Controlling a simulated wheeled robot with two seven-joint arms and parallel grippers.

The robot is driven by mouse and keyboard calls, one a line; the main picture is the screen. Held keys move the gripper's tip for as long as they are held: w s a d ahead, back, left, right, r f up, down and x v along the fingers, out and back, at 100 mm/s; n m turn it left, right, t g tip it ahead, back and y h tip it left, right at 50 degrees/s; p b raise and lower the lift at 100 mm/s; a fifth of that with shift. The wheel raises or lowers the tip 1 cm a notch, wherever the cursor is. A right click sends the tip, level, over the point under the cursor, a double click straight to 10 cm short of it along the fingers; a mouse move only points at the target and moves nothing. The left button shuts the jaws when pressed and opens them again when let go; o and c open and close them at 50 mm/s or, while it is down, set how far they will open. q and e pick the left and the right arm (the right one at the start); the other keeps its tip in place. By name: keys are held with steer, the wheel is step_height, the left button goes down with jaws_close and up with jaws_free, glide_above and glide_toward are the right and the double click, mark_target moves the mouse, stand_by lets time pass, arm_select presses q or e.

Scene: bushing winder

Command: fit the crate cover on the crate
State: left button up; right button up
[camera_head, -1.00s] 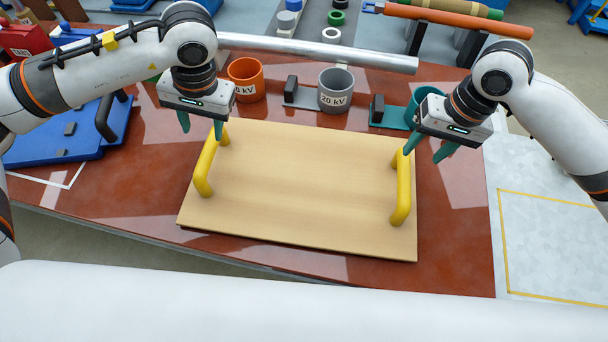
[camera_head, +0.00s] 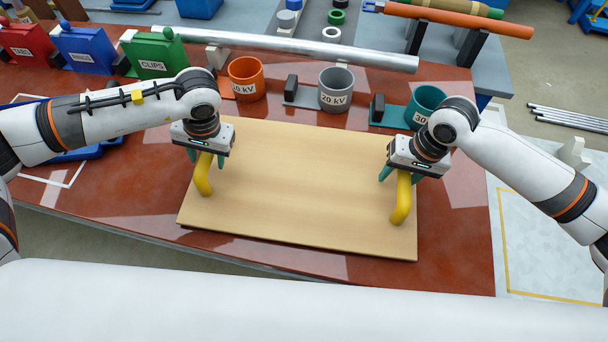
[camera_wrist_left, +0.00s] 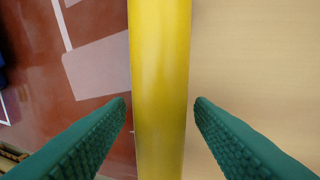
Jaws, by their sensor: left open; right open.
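The crate cover (camera_head: 300,190) is a flat light-wood board with two yellow handles, lying on the red-brown table. My left gripper (camera_head: 206,159) is open over the left handle (camera_head: 203,180). In the left wrist view its green fingers (camera_wrist_left: 161,103) stand one on each side of the yellow bar (camera_wrist_left: 160,60), with gaps on both sides. My right gripper (camera_head: 400,177) is open at the right handle (camera_head: 402,205), its fingers seeming to be on either side of it. The arms hide the handles' far ends. I cannot make out an open crate.
Behind the board stand an orange cup (camera_head: 246,78), a grey cup (camera_head: 336,90) and a teal cup (camera_head: 425,104). A long metal tube (camera_head: 300,48) lies behind them. Labelled red, blue and green bins stand at the back left. A yellow-outlined pale area (camera_head: 550,240) is at right.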

steer(key=shift+c, duration=0.2)
arm_select(q)
jaws_close()
arm_select(e)
jaws_close()
arm_select(q)
steer(key=shift+r, duration=0.2)
arm_select(e)
steer(key=shift+r, duration=0.2)
